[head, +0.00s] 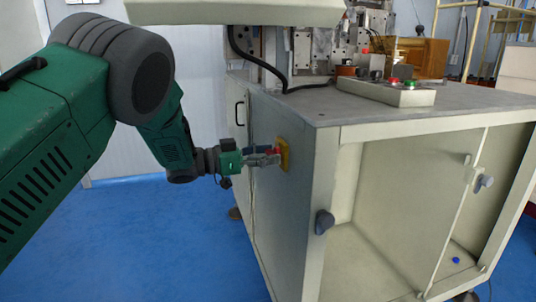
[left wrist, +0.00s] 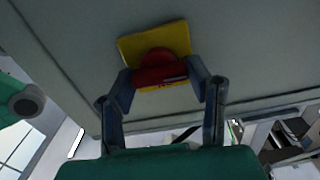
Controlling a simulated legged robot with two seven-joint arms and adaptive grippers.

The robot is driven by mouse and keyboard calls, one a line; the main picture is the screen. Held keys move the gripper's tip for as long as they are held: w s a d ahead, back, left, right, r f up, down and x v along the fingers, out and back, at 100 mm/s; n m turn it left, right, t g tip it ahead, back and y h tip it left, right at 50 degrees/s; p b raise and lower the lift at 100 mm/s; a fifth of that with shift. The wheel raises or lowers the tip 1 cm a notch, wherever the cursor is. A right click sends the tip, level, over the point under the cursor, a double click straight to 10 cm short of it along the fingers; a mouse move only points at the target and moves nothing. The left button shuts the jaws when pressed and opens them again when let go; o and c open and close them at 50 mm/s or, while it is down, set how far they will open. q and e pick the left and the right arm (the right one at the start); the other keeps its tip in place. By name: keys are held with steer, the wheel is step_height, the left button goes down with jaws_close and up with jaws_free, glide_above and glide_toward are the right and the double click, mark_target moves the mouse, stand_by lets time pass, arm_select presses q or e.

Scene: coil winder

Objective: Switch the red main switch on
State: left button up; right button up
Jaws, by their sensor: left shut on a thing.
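The red main switch (left wrist: 160,68) is a red rotary knob on a yellow plate (left wrist: 182,36) fixed to the side of the cabinet. In the head view the yellow plate (head: 284,155) is on the cabinet's left side panel, with a bit of the red knob (head: 274,149) showing. My left gripper (left wrist: 165,82) has its two fingers on either side of the knob, shut on it. In the head view the left gripper (head: 272,157) reaches the switch from the left. The knob's exact angle is hard to tell. My right gripper is not in view.
The cabinet (head: 320,150) has a grey top carrying a control box (head: 388,92) with red and green buttons and winding machinery behind. A dark knob (head: 323,221) sticks out near its front corner. The blue floor (head: 150,240) left of the cabinet is clear.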

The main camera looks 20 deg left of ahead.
arm_select(q)
steer(key=m+p, duration=0.2)
steer(key=m, duration=0.1)
steer(key=shift+r+m, duration=0.15)
steer(key=shift+m, duration=0.15)
steer(key=m, duration=0.2)
steer(key=shift+d+m, duration=0.1)
steer(key=shift+m, duration=0.2)
steer(key=m, duration=0.2)
steer(key=shift+m+p, duration=0.35)
steer(key=shift+m, duration=0.05)
steer(key=m, duration=0.3)
steer(key=shift+s+f+m, duration=0.1)
steer(key=shift+f+m, duration=0.2)
steer(key=shift+s+d+f+m+b, duration=0.1)
steer(key=shift+m+b, duration=0.3)
steer(key=shift+m, duration=0.75)
steer(key=shift+f+m+b, duration=0.1)
steer(key=shift+m+b, duration=0.3)
steer(key=shift+m, duration=0.75)
steer(key=shift+f, duration=0.1)
steer(key=o, duration=1.2)
steer(key=shift+c, duration=0.2)
